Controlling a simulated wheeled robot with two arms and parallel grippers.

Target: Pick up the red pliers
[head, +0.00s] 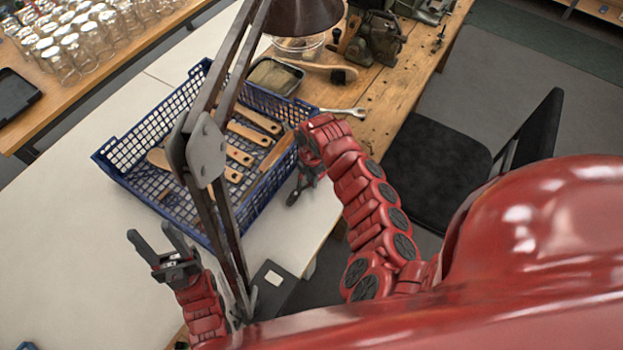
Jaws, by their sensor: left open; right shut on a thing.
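The red pliers (293,196) show by their dark jaws, just right of the blue crate, over the white table's edge. My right gripper (306,174) is mostly hidden by its own red arm. It is shut on the pliers, whose handles are hard to make out against the arm. Whether the pliers still touch the table I cannot tell. My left gripper (151,232) is open and empty, with its two grey fingers apart, over the white table in front of the crate.
The blue crate (130,190) holds several wooden brush blanks (255,119). A lamp's jointed arm (203,150) stands in front of it. A wrench (343,112) lies on the wooden bench behind. A black chair (440,155) stands at right. The white table's left part is clear.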

